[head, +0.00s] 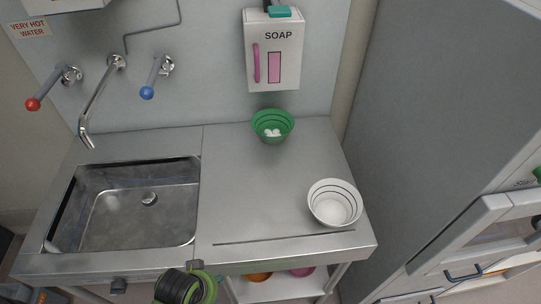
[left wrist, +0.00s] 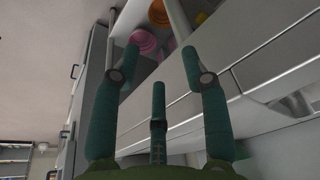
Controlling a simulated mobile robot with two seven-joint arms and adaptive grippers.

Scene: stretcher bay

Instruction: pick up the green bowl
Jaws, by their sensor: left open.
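The green bowl (head: 272,117) stands upright at the back of the steel counter, below the soap dispenser, with small white things inside. It is not in the left wrist view. My left gripper (left wrist: 160,62) shows its dark green fingers spread apart in the left wrist view, with nothing between them. In the head view only a black and green part of my arm shows at the bottom edge, in front of the counter and well away from the green bowl. The fingers are hidden there. My right gripper is in neither view.
A white bowl (head: 333,188) stands near the counter's front right corner. A sink basin (head: 125,215) with taps is on the left. The soap dispenser (head: 273,50) hangs above the green bowl. Orange (left wrist: 206,6) and pink (left wrist: 143,42) bowls sit below the counter. The middle counter (head: 245,185) is clear.

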